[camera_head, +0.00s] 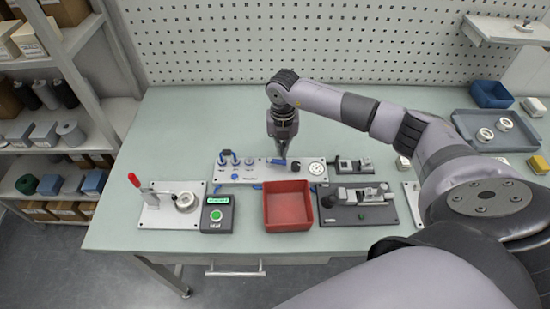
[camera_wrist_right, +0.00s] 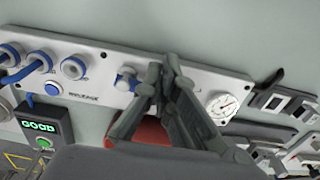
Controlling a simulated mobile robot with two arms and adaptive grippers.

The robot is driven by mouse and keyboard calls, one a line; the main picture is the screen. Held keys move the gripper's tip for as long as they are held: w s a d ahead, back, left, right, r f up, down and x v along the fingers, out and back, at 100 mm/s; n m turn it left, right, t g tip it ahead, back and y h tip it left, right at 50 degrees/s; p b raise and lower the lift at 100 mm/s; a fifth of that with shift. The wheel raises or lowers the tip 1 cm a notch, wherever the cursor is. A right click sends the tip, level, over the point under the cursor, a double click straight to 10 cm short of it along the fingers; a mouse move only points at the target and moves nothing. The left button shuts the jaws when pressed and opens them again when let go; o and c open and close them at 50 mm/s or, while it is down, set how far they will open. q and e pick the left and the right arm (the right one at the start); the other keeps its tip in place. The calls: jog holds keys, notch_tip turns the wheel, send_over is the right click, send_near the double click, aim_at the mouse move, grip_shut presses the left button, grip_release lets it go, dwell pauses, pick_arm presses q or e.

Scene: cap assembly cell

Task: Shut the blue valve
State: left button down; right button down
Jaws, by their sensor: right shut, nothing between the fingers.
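The blue valve (camera_head: 277,162) sits on the light panel (camera_head: 256,174) near the middle of the bench. In the right wrist view, the blue valve (camera_wrist_right: 127,79) shows just left of the fingertips, and part of it is hidden by a finger. Its handle position is hard to tell. My right gripper (camera_head: 283,150) points down at the panel beside the valve; its fingers also show in the right wrist view (camera_wrist_right: 163,70). It is shut and empty. I cannot tell whether it touches the valve. My left gripper is not in view.
A round gauge (camera_head: 316,168) is on the panel right of the valve, and blue fittings (camera_head: 236,158) are on its left. A red bin (camera_head: 287,207) stands in front. A green-lit box (camera_head: 217,214) shows GOOD in the wrist view. Bench space behind the panel is clear.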

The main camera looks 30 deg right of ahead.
jog(key=shift+f+b, duration=0.8)
jog(key=shift+f, duration=0.25)
jog(key=shift+r+p, duration=0.3)
jog(key=shift+r, duration=0.1)
dwell(0.5)
jog(key=shift+s+a, duration=0.25)
jog(key=shift+s, duration=0.2)
jog(key=shift+s+p, duration=0.1)
jog(key=shift+p, duration=0.25)
jog(key=shift+s+a, duration=0.15)
jog(key=shift+s, duration=0.25)
